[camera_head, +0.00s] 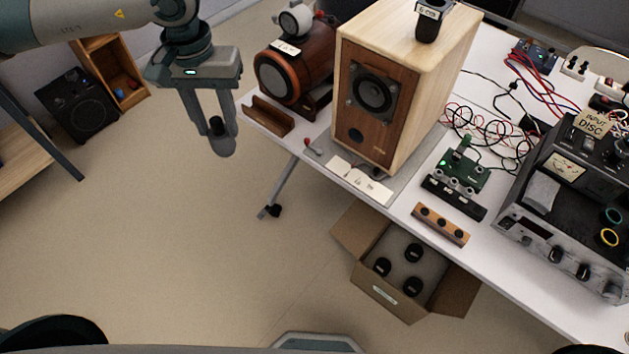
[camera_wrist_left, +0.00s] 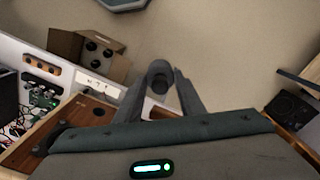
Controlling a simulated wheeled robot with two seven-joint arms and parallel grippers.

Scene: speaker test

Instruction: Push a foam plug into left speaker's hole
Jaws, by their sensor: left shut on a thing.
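A wooden box speaker (camera_head: 405,60) stands on the white table in the head view. Its brown front has a dark driver cone and, below it, a small dark round hole (camera_head: 356,134). My left gripper (camera_head: 222,148) hangs left of the table, apart from the speaker, fingers down. It is shut on a dark foam plug (camera_head: 216,126); the plug also shows between the fingers in the left wrist view (camera_wrist_left: 160,84). Several dark plugs sit in an open cardboard box (camera_head: 348,235) below the table edge. That box also shows in the wrist view (camera_wrist_left: 65,42). My right gripper is out of view.
A red-brown cylindrical device (camera_head: 312,62) stands left of the speaker, behind a wooden block (camera_head: 268,115). A green circuit board (camera_head: 462,168), cables, a wooden strip (camera_head: 440,224) and a grey instrument (camera_head: 540,232) crowd the table's right. Floor below the gripper is clear.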

